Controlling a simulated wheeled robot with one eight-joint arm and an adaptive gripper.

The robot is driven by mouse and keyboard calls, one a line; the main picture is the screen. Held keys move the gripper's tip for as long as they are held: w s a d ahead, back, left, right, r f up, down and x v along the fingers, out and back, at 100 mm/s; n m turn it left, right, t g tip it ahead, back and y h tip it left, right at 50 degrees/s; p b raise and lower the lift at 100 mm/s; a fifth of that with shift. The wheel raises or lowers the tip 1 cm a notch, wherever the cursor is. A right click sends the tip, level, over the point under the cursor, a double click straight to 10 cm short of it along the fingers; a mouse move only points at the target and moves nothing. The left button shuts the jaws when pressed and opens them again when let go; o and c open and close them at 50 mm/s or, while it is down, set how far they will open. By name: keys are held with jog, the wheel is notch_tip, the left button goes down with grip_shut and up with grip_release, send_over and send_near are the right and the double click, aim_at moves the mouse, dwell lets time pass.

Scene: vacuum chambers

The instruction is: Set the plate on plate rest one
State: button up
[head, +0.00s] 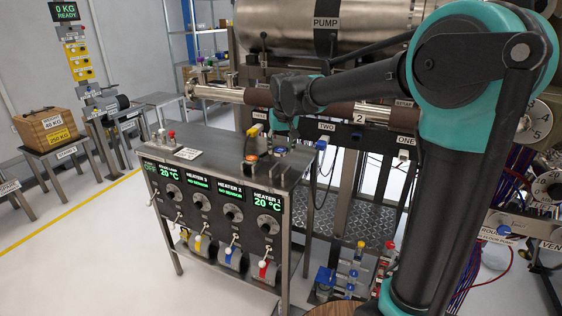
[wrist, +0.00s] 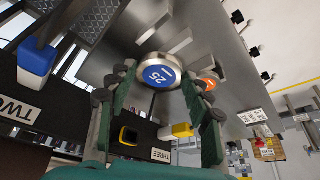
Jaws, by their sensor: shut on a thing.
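A round metal piece with a blue face marked 25 (wrist: 158,76), which I take to be the plate, sits between the fingers of my gripper (wrist: 160,79) in the wrist view. The green fingers are shut on its sides. In the head view its blue top (head: 281,151) shows at the heater cabinet's far right corner, below my gripper (head: 284,136). I cannot tell whether it touches the cabinet top. A similar orange-topped piece (head: 250,158) is to its left; it also shows in the wrist view (wrist: 209,81). I cannot identify plate rest one.
The heater cabinet (head: 218,160) has dials and displays on its front. A rail behind carries signs TWO (head: 326,127) and ONE (head: 405,140), with hanging connectors. Pale upright strips (wrist: 166,22) stand near the blue piece. Open floor (head: 110,250) lies left.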

jog(key=shift+f, duration=2.85)
jog(key=o, duration=1.4)
jog(key=shift+f, duration=0.1)
jog(key=v, duration=1.2)
jog(key=s+d+f+m, duration=0.1)
jog(key=s+d+f, duration=0.5)
jog(key=d+f, duration=0.55)
jog(key=shift+m+h, duration=0.5)
jog(key=shift+m, duration=0.4)
jog(key=s+d+f, duration=0.4)
jog(key=s, duration=0.1)
jog(key=s+d+f, duration=0.4)
jog(key=s, duration=0.1)
jog(key=s+d+f, duration=0.5)
jog(key=s, duration=0.1)
jog(key=shift+s+f, duration=0.1)
